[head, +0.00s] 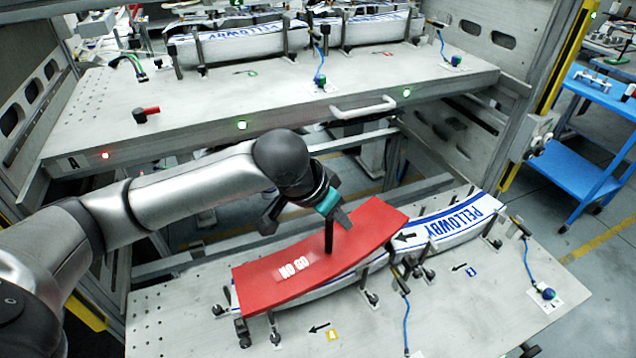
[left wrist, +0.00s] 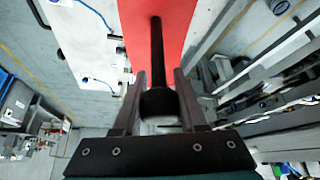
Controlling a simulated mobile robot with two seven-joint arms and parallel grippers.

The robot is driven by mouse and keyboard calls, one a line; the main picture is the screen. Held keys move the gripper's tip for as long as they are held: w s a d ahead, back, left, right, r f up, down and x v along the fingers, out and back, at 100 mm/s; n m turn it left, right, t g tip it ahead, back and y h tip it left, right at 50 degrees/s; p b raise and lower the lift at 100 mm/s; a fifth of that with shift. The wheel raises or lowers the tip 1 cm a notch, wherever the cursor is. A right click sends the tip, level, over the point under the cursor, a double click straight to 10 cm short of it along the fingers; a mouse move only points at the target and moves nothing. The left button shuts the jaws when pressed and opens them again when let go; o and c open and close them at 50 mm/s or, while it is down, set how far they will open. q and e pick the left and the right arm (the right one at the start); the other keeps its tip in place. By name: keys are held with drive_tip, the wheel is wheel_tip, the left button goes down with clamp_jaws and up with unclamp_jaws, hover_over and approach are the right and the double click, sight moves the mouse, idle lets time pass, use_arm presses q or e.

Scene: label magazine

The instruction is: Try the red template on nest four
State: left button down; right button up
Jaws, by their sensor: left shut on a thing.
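The red template (head: 300,262), a curved plate marked NO GO with an upright black handle, is over the front-left nest of the lower shelf. It also shows in the left wrist view (left wrist: 182,35). My left gripper (head: 329,212) is shut on its handle (left wrist: 157,60). White edges of the label stack (head: 318,290) show beneath the template; most of the nest is hidden. I cannot tell whether the template rests on the stack or hovers just above. A yellow tag (head: 333,335) with an arrow lies before this nest; its number is too small to read. My right gripper is not in view.
A PELLOWBY label stack (head: 452,226) fills the neighbouring nest, right beside the template's right end, with a blue tag (head: 471,271). Posts and clamps (head: 372,297) line the nests. The upper shelf (head: 290,105) holds two more stacks. A blue cart (head: 590,150) stands right.

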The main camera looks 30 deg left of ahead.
sight(321, 235)
use_arm(q)
drive_tip(key=a+p, duration=0.1)
drive_tip(key=p, duration=0.1)
drive_tip(key=a+m+p, duration=0.1)
drive_tip(key=p, duration=0.1)
drive_tip(key=a+m+h+p, duration=0.1)
drive_tip(key=a+p, duration=0.1)
drive_tip(key=shift+w+r+g, duration=0.2)
drive_tip(key=shift+w+g, duration=0.1)
drive_tip(key=shift+w, duration=0.05)
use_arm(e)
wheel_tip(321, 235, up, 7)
use_arm(q)
wheel_tip(321, 235, down, 7)
drive_tip(key=b, duration=0.8)
drive_tip(key=shift+r+b, duration=0.2)
drive_tip(key=shift+b, duration=0.15)
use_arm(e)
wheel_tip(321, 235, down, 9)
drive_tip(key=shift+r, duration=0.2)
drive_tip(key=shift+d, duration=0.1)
use_arm(q)
drive_tip(key=shift+f, duration=0.45)
drive_tip(key=shift+c, duration=2.1)
unclamp_jaws()
drive_tip(key=shift+o, duration=0.2)
drive_tip(key=shift+s+f, duration=0.1)
drive_tip(key=shift+f, duration=0.05)
